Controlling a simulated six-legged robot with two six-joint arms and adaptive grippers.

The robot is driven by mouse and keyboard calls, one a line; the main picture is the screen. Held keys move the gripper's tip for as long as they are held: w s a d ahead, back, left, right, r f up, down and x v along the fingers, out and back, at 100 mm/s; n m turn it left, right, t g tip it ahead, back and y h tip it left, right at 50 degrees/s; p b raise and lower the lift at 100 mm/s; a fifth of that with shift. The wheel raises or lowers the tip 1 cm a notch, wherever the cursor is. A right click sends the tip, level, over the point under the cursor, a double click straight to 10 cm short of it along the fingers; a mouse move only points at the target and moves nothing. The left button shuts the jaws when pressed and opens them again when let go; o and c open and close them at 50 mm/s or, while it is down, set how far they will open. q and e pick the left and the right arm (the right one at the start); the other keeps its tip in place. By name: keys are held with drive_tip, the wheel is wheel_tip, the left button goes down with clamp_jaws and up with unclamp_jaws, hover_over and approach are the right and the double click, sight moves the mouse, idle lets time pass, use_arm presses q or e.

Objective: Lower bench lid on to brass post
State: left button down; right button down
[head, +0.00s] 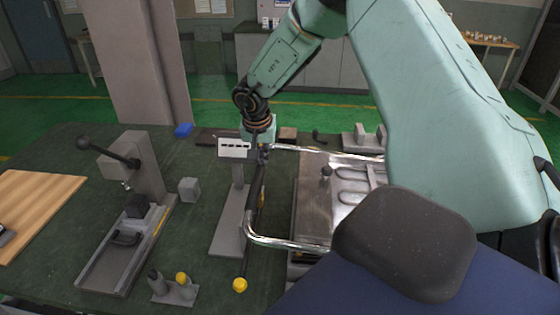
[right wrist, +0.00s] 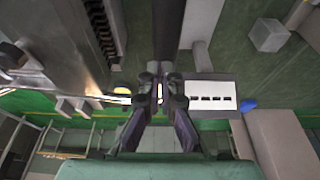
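A bright bent metal tube (head: 285,244) with a dark straight bar (head: 254,200) across its near side reaches out from a metal plate (head: 313,205) bearing looped grooves and a small knob; this looks like the lid and its handle. My right gripper (head: 262,150) is at the far end of the dark bar. In the right wrist view its fingertips (right wrist: 161,85) close around the bar (right wrist: 168,30). A yellow ball (head: 239,285) lies near the bar's near end; I cannot tell whether this is the brass post. The lid's hinge is hidden behind my arm. My left gripper is out of view.
A grey stand with a white panel (head: 234,148) stands close left of the bar. A lever press (head: 135,170), a grey cube (head: 189,189) and a small holder with a yellow-topped piece (head: 180,293) are farther left. A wooden board (head: 35,205) lies at the left edge.

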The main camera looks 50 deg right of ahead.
drive_tip(key=shift+s+f+b, duration=0.2)
drive_tip(key=shift+f+b, duration=0.2)
drive_tip(key=shift+f, duration=1)
idle(0.6)
drive_tip(key=shift+r, duration=0.1)
wheel_tip(320, 180, up, 2)
drive_tip(key=shift+w+d+p, duration=0.1)
drive_tip(key=shift+p, duration=1.15)
drive_tip(key=shift+r+p, duration=0.85)
drive_tip(key=shift+r, duration=0.05)
drive_tip(key=shift+w+r+p, duration=0.1)
drive_tip(key=shift+r+p, duration=0.85)
drive_tip(key=shift+p, duration=0.15)
drive_tip(key=shift+r+p, duration=0.75)
drive_tip(key=shift+f, duration=0.15)
